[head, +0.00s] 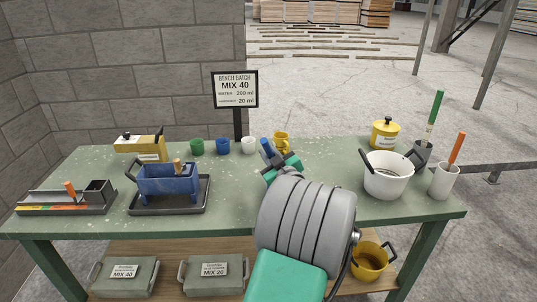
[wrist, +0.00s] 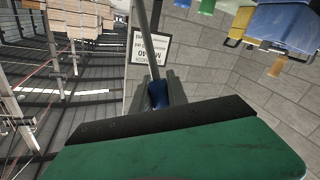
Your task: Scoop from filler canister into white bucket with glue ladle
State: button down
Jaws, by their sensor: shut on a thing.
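The white bucket (head: 397,185) stands upright at the right of the green bench, with a dark handle over its rim. A round yellow lidded canister (head: 384,135) stands behind it. A yellow box (head: 127,145) with a label stands at the back left; I cannot tell which is the filler canister. My gripper (head: 280,165) is shut on a blue handle, apparently the glue ladle (head: 266,146), above the middle of the bench. The wrist view shows the blue grip of the glue ladle (wrist: 158,95) and its grey shaft. Its bowl is out of view.
Green (head: 197,147), blue (head: 222,146), white (head: 249,145) and yellow (head: 283,139) cups line the back. A blue container (head: 165,185) sits on a dark tray at left. A white cup (head: 444,182) holds an orange-handled tool at right. A sign (head: 235,89) stands behind.

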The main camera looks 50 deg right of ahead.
jog(key=shift+b, duration=0.3)
jog(key=shift+d+r+p, duration=0.1)
jog(key=shift+r+p, duration=0.15)
jog(key=shift+p, duration=0.1)
jog(key=shift+w+d+r+p, duration=0.15)
jog(key=shift+d+p, duration=0.15)
jog(key=shift+p, duration=0.15)
jog(key=shift+d+m, duration=0.15)
jog(key=shift+m, duration=0.15)
jog(key=shift+a+f+b, duration=0.35)
jog(key=shift+a+b, duration=0.2)
jog(key=shift+b, duration=1.35)
jog(key=shift+r, duration=0.1)
notch_tip(320, 180, up, 9)
jog(key=p, duration=0.2)
jog(key=shift+n, duration=0.4)
dwell(0.4)
jog(key=shift+s, duration=0.2)
dwell(0.6)
